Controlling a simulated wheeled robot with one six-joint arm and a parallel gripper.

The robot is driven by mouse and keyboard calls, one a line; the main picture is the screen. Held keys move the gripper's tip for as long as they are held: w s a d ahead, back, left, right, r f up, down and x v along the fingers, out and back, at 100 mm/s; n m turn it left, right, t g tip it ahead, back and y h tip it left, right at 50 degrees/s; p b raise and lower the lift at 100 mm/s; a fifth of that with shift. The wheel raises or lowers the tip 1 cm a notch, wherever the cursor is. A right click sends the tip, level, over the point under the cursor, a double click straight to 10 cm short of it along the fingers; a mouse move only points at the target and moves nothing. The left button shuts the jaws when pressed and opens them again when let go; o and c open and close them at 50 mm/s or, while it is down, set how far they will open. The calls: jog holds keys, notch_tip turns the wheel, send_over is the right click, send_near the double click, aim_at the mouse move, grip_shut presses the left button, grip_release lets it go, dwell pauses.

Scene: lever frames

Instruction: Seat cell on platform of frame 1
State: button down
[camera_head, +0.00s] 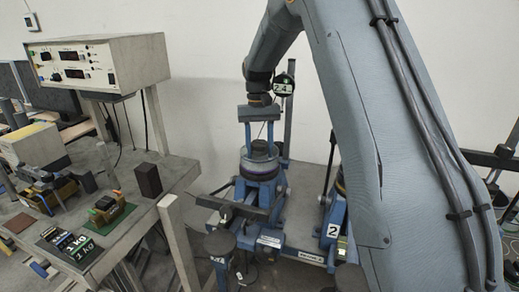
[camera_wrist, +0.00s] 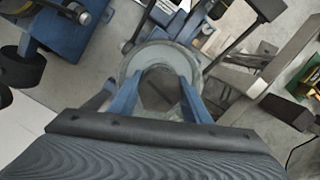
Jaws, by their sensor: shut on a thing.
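My gripper (camera_head: 261,150) points down over the blue lever frame (camera_head: 262,200) left of the one marked 2. Its blue fingers are shut on the cell (camera_head: 260,146), a short dark cylinder. In the wrist view the cell (camera_wrist: 160,90) sits between the fingertips (camera_wrist: 158,100), in front of the round grey platform (camera_wrist: 131,68). The platform's pale rim shows around the far side of the cell. The cell is at or just above the platform; I cannot tell whether they touch. The frame's own number is not readable.
A second blue frame with plate 2 (camera_head: 332,231) stands to the right, partly behind my arm. A dial gauge (camera_head: 284,85) on a post stands behind the gripper. A workbench at left holds an instrument box (camera_head: 95,62), a dark block (camera_head: 148,180) and small parts.

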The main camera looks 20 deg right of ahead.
jog(key=shift+f, duration=0.4)
dwell(0.5)
jog(key=c, duration=0.9)
grip_release()
jog(key=r+b, duration=0.1)
jog(key=r, duration=0.1)
jog(key=r+b, duration=0.1)
jog(key=r, duration=0.1)
jog(key=w+r+b, duration=0.1)
jog(key=r, duration=0.1)
jog(key=shift+r, duration=0.1)
jog(key=shift+w+r+b, duration=0.1)
jog(key=shift+r+b, duration=0.2)
jog(key=shift+r, duration=0.45)
jog(key=shift+f, duration=0.1)
jog(key=shift+s+f+p, duration=0.2)
jog(key=shift+f+p, duration=0.4)
jog(key=shift+f, duration=0.55)
jog(key=shift+s+f+p, duration=0.2)
jog(key=shift+f+p, duration=0.35)
jog(key=shift+f, duration=0.65)
jog(key=shift+s+f+p, duration=0.2)
jog(key=shift+f+p, duration=0.4)
jog(key=shift+f, duration=0.55)
jog(key=shift+f, duration=0.15)
